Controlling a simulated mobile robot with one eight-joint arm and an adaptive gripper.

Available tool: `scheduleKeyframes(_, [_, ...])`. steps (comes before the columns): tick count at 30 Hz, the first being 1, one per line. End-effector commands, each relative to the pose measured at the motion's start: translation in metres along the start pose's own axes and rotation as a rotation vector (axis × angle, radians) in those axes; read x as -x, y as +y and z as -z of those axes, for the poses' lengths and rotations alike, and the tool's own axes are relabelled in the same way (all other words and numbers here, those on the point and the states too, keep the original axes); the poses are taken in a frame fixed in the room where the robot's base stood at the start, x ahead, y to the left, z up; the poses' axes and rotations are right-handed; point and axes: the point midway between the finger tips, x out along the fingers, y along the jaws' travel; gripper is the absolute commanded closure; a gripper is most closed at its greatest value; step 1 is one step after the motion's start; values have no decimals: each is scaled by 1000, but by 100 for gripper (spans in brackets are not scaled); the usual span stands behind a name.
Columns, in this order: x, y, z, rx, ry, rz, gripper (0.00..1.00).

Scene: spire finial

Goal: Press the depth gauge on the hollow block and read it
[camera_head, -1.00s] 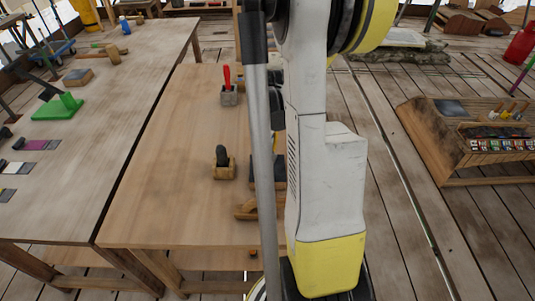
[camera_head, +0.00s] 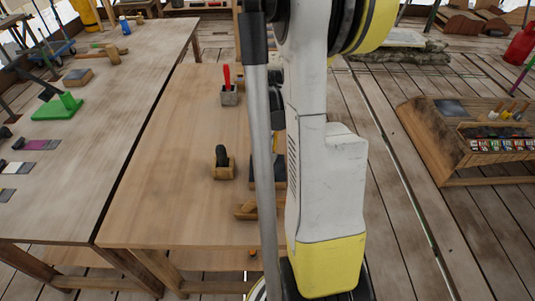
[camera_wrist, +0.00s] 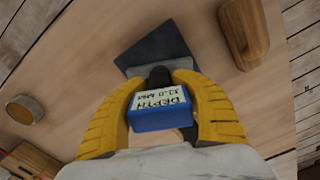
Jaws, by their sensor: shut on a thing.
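In the wrist view my gripper (camera_wrist: 162,112) has both yellow fingers closed on the sides of the depth gauge (camera_wrist: 160,121), a blue box with a pale display. The display reads DEPTH, with a number ending in "MM" below; its digits are too small to read surely. A black round part (camera_wrist: 159,75) shows just beyond the gauge. Beyond it a grey block (camera_wrist: 178,69), perhaps the hollow block, stands at a dark slab (camera_wrist: 150,46). Whether the gauge touches it cannot be told. In the head view my arm hides the gripper and gauge.
A wooden block (camera_wrist: 245,32) lies close on the right in the wrist view; a round tin (camera_wrist: 25,109) and a wooden box (camera_wrist: 32,162) are at left. In the head view the bench (camera_head: 175,150) also holds a black-knobbed wooden tool (camera_head: 222,163) and a red-handled holder (camera_head: 228,93).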

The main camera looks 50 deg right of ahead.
Motion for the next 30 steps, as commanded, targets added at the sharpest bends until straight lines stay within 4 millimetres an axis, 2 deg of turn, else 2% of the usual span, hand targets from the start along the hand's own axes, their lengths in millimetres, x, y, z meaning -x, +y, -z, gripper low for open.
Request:
scheduleKeyframes(17, [1,0,0,0,-1,1,100])
scheduleKeyframes(30, [37,0,0,0,0,0,100])
